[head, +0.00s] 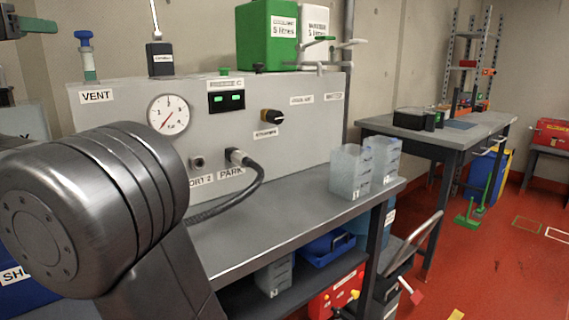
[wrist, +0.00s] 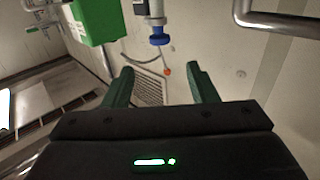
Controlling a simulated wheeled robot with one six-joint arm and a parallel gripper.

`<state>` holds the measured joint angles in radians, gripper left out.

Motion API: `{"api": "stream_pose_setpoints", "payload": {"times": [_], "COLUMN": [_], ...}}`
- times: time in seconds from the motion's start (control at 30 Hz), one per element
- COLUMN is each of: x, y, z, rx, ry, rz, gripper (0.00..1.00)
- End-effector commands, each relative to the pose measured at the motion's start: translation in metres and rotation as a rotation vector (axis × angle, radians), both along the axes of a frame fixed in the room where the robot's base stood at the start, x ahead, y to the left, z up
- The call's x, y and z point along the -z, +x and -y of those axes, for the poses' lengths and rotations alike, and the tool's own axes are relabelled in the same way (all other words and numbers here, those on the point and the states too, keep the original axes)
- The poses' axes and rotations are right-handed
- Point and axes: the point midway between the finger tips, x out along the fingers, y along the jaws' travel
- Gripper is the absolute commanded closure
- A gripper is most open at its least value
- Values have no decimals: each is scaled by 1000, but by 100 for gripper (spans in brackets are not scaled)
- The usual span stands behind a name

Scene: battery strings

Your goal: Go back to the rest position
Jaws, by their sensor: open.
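My gripper (wrist: 160,69) is open in the wrist view, its two green fingers apart with nothing between them. Beyond the fingers are a vent grille and a grey wall, with a blue-capped fitting (wrist: 159,36) above the gap. In the head view my grey arm fills the lower left and hides part of the bench front. A green and dark part at the top left edge may be my gripper; I cannot tell. A black cable runs from the panel's PARK socket (head: 236,155) down behind my arm.
A grey panel (head: 308,128) with a gauge (head: 169,114) stands behind the bench (head: 282,226). Clear bins (head: 350,172) sit at its right end. A green canister (head: 266,38) stands on top and also shows in the wrist view (wrist: 96,20). Red floor (head: 490,260) is mostly free at right.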

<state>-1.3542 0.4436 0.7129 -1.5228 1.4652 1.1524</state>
Motion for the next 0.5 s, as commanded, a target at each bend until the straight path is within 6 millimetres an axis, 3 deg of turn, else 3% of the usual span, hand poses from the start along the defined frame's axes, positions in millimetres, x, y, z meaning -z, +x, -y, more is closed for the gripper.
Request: {"api": "stream_pose_setpoints", "payload": {"times": [0.03, 0.07, 0.5], "x": [-1, 0, 0], "y": [-10, -7, 81], "z": [-2, -1, 9], "rx": [-5, 0, 4], "ry": [0, 0, 2], "rz": [0, 0, 1], "gripper": [47, 47, 47]}}
